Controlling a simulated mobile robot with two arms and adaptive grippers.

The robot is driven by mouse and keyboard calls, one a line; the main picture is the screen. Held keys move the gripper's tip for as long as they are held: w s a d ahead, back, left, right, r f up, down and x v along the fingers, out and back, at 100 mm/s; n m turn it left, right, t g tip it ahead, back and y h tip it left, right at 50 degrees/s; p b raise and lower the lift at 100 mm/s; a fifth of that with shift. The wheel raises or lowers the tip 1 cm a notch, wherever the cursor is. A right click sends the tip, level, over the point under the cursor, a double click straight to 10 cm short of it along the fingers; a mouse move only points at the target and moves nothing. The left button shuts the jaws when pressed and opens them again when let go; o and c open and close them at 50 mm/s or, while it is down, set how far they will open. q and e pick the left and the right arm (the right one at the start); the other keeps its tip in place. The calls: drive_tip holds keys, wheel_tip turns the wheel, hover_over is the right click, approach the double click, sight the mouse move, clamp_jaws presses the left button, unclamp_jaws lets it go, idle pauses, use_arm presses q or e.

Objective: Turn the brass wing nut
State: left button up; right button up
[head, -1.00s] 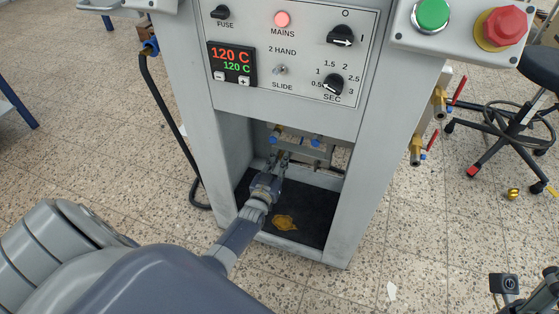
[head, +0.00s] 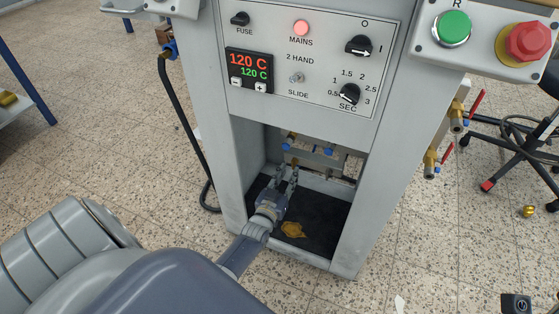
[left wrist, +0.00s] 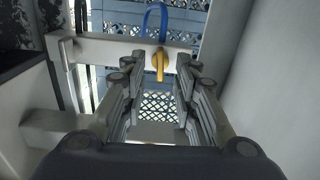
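The brass wing nut (left wrist: 159,62) sits on a pale crossbar (left wrist: 105,50) in the left wrist view, just under a blue hose loop. In the head view it is a tiny yellow spot (head: 295,161) inside the machine's lower opening. My left gripper (head: 286,170) reaches into this opening from the front. In the left wrist view its fingers (left wrist: 159,70) are spread, with the wing nut between and just beyond the tips. I see no contact with the nut. My right gripper's fingers are out of the picture.
The grey machine's side walls (head: 232,165) flank the opening closely. A yellow-brown patch (head: 293,229) lies on its dark floor (head: 325,225). Brass valves with red levers (head: 458,115) stick out at the right side. A black hose (head: 180,120) hangs at the left.

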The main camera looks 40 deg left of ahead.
use_arm(q)
drive_tip(key=v, duration=0.8)
drive_tip(key=shift+s+d, duration=0.1)
drive_tip(key=shift+s, duration=0.05)
